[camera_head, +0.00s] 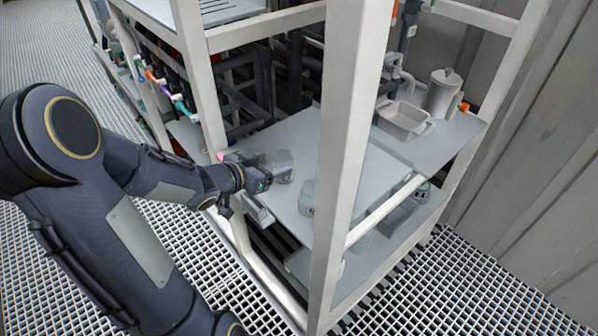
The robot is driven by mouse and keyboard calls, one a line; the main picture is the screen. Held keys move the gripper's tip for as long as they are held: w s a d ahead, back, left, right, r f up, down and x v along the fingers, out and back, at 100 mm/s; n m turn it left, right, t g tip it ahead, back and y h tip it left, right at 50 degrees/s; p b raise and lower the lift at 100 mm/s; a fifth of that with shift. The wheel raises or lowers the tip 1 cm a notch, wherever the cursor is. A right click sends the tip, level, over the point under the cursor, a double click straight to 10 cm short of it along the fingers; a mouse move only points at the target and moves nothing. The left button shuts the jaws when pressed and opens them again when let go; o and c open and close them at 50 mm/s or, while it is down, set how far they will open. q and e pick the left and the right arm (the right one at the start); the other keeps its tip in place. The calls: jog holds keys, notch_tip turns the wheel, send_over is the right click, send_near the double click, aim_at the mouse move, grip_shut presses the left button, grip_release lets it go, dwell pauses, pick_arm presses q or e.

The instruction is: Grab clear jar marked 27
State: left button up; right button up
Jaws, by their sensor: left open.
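Two clear jars stand on the grey shelf (345,150) inside the white frame. One clear jar (283,166) is right at the fingertips of my left gripper (264,176). The gripper reaches in from the left between the frame posts and is open; I cannot tell whether the jar sits between its fingers. The second clear jar (306,197) stands nearer the front, partly beside the thick white post. No number is readable on either jar, so I cannot tell which is marked 27. My right gripper is not in view.
A white post (347,150) rises just right of the jars. A grey tray (404,119) and a lidded metal canister (442,95) stand on the right shelf. Dark pipes (295,60) run behind. A lower shelf (385,235) holds more items. Grated floor surrounds the frame.

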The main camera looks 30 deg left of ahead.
aim_at(286, 156)
pick_arm(q)
jog(key=x, duration=0.5)
jog(key=b+x, duration=0.1)
jog(key=x, duration=0.1)
jog(key=shift+w+a+r, duration=0.1)
jog(key=shift+w+a, duration=0.15)
jog(key=shift+a, duration=0.05)
jog(key=shift+c, duration=0.2)
jog(key=c, duration=1)
jog(key=shift+c, duration=0.2)
